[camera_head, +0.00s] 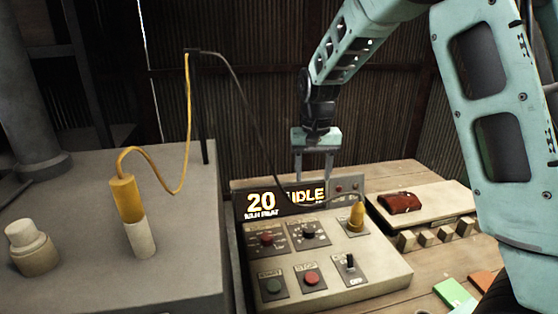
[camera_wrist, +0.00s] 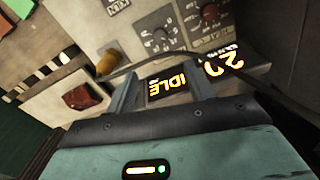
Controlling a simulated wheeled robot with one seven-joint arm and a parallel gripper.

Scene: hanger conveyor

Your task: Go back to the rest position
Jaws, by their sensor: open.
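My gripper (camera_head: 314,165) hangs pointing down just behind the control panel (camera_head: 345,285), over the top of its display (camera_head: 280,202). The display reads "20" and "IDLE". In the wrist view my gripper (camera_wrist: 163,85) has its two fingers spread apart with nothing between them, and the display (camera_wrist: 195,75) shows beyond the fingertips. A yellow plug (camera_head: 357,215) stands in the panel's right side, with a black cable running to it. It also shows in the wrist view as a yellow knob-like shape (camera_wrist: 107,62).
A grey block (camera_head: 185,250) at left carries a yellow-and-white handheld piece (camera_head: 130,215) on a yellow cord and a pale knob (camera_head: 30,245). A thin post (camera_head: 205,110) holds the cables. A red folded item (camera_head: 400,202) lies right of the panel, near small blocks (camera_head: 425,237) and coloured cards (camera_head: 455,294).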

